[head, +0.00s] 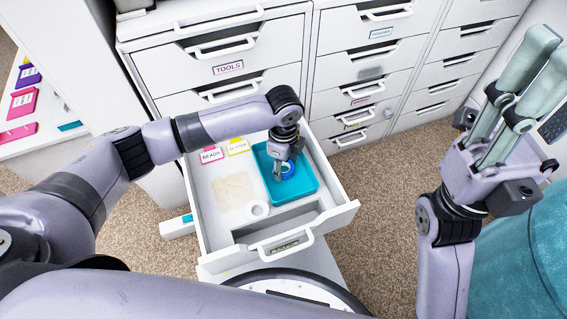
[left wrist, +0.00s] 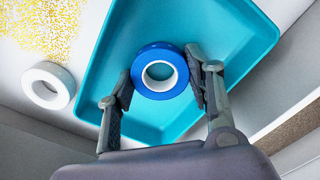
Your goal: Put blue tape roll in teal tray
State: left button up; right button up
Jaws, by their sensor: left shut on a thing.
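The blue tape roll (left wrist: 139,72) is a blue ring with a white inner core. My left gripper (left wrist: 157,75) is shut on it, one finger on each side. The teal tray (head: 307,186) lies in an open drawer, and the roll (head: 289,171) is over the tray's inside. In the left wrist view the tray (left wrist: 235,20) surrounds the roll; I cannot tell whether the roll touches its floor. The left gripper (head: 284,168) partly hides the roll in the head view. My right gripper (head: 548,62) points up at the far right, fingers apart and empty.
The open drawer (head: 335,215) also holds a white tape roll (left wrist: 33,92), a patch of yellow bits (left wrist: 50,22), and pink and yellow label cards (head: 211,154). Closed drawers (head: 215,68) stand behind. A teal rounded object (head: 520,250) is at the lower right.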

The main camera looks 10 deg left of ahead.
pick_arm(q)
jog(key=o, duration=0.8)
jog(key=shift+o, duration=0.2)
